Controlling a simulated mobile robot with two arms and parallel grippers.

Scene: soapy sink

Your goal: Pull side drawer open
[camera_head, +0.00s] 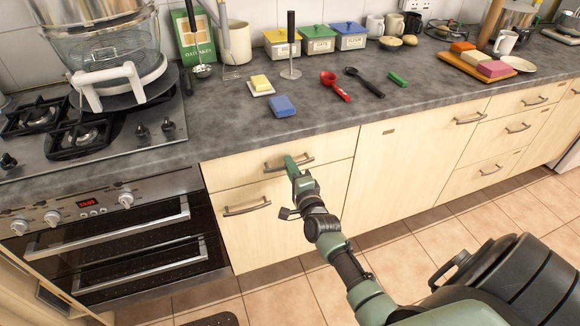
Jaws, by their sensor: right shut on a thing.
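The side drawer (230,171) is the pale wooden top drawer under the counter, just right of the oven. Its front looks flush with the cabinet, so it appears shut. The arm reaches up from the lower right. My left gripper is not in view.
A lower drawer (235,222) with its own handle sits directly below. The oven (125,240) with two bar handles is to the left, and a wide cabinet door (405,165) is to the right. A blue sponge (283,106) lies on the counter above.

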